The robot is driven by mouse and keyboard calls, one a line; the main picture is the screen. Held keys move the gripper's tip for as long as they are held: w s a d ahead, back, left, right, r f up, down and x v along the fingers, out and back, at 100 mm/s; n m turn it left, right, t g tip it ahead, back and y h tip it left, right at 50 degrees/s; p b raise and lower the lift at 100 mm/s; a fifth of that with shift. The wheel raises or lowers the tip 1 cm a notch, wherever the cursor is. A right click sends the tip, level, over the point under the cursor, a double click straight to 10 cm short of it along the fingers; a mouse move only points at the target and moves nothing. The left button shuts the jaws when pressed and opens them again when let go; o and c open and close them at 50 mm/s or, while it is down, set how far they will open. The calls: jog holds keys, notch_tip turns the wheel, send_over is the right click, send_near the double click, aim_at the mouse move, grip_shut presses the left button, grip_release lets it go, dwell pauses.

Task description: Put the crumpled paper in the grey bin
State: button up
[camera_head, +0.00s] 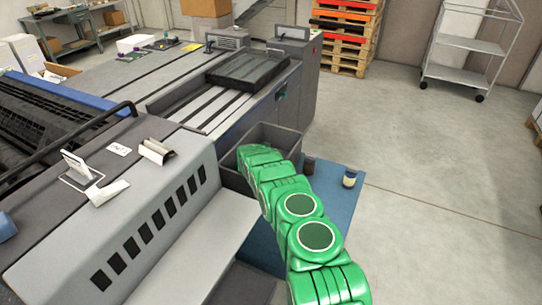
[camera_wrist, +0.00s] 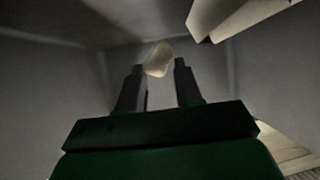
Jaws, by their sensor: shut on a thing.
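The crumpled paper (camera_wrist: 158,56) is a small off-white lump in the wrist view. My gripper (camera_wrist: 159,68) is shut on it, with the paper between the two dark fingertips. Grey walls surround the gripper in this view, and it appears to be down inside the grey bin. In the head view the open grey bin (camera_head: 285,137) stands beside the machine, and my green arm reaches over its rim. The arm and bin walls hide my gripper and the paper there.
A pale flat-sided piece (camera_wrist: 240,15) is close at the upper right in the wrist view.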

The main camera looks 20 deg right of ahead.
jog(key=shift+f, duration=1.1)
jog(key=shift+f, duration=0.15)
jog(key=o, duration=1)
